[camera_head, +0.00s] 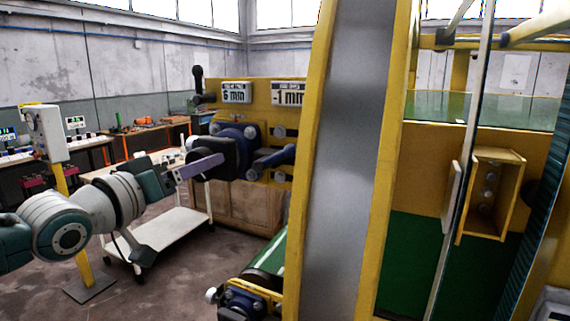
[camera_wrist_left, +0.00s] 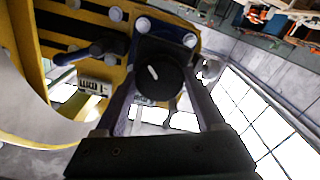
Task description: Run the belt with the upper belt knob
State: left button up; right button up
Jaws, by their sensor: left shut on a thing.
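The upper belt knob (camera_wrist_left: 160,78) is a round black knob with a white mark, on a blue housing (camera_head: 238,131) fixed to the yellow machine frame. My left gripper (camera_head: 222,158) reaches it from the left in the head view. In the left wrist view its two fingers (camera_wrist_left: 163,88) stand on either side of the knob, shut on it. In the head view the fingers partly hide the knob. The green belt (camera_head: 268,262) shows low behind the yellow upright. My right gripper is not in view.
A lower blue housing (camera_head: 243,300) sits by the belt's near end. A wide grey panel with yellow edges (camera_head: 355,150) blocks the middle. Signs reading 6 mm (camera_head: 236,92) and 1 mm (camera_head: 288,93) hang above. A white cart (camera_head: 165,235) stands behind my left arm.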

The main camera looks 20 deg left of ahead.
pick_arm(q)
jog(key=shift+n, duration=0.5)
jog(key=o, duration=1.3)
jog(key=shift+o, duration=0.2)
jog(key=s, duration=1)
jog(key=shift+a+b, duration=0.3)
jog(key=shift+a, duration=0.05)
